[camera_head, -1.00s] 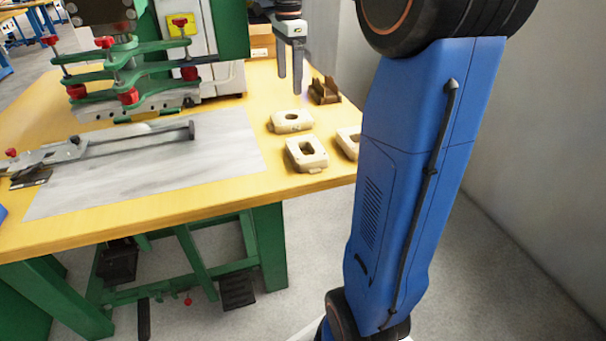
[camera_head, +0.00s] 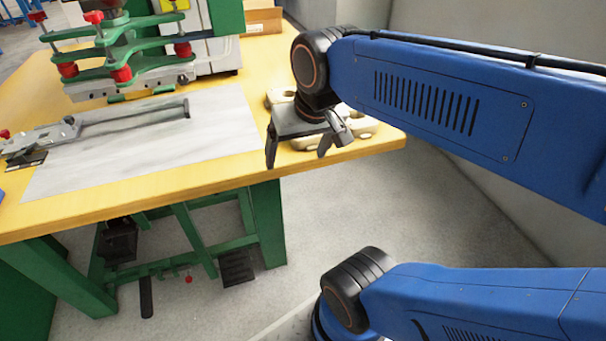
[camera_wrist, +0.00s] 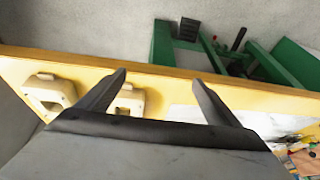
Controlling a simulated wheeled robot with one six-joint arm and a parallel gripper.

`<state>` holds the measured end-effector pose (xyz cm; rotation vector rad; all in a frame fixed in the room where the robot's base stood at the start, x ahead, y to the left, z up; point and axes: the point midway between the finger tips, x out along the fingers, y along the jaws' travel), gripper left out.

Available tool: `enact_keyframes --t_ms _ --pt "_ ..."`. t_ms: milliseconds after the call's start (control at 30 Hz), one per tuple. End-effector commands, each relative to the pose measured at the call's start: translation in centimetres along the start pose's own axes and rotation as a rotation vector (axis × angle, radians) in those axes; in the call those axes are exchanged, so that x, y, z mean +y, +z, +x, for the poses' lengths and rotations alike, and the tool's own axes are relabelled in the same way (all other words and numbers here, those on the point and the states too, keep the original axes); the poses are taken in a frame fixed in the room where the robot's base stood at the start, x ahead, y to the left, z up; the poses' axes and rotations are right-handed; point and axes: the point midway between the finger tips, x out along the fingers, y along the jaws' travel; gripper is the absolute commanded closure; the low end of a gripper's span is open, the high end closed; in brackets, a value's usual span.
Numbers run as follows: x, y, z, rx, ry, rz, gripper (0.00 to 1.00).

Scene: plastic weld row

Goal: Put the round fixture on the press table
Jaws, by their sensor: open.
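Cream fixtures stand at the right end of the yellow table. In the head view one (camera_head: 283,97) shows behind my gripper and another (camera_head: 362,127) to its right; my gripper covers much of them. In the wrist view one fixture (camera_wrist: 47,92) is at the left and another (camera_wrist: 129,101) lies partly behind the left finger. I cannot tell which is the round one. My gripper (camera_head: 297,154) is open and empty above the fixtures, fingers down; its fingertips also show in the wrist view (camera_wrist: 159,78). The green press (camera_head: 125,50) stands at the back left.
A grey sheet (camera_head: 150,155) covers the middle of the yellow table (camera_head: 130,208). A metal slide (camera_head: 50,138) lies on it at the left. A cardboard box (camera_head: 262,20) stands behind. A grey wall is at the right, and open floor lies in front.

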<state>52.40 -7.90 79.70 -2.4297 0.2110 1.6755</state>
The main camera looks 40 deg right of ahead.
Motion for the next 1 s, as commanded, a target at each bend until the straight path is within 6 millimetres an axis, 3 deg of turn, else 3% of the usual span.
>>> enact_keyframes --t_ms 100,300,1000 --pt "0.0 2.6 1.1 0.028 -0.012 -0.127 0.14" --pt "0.1 4.5 2.0 0.050 -0.019 -0.229 0.14" --pt "0.1 4.5 2.0 0.051 -0.019 -0.235 0.14"
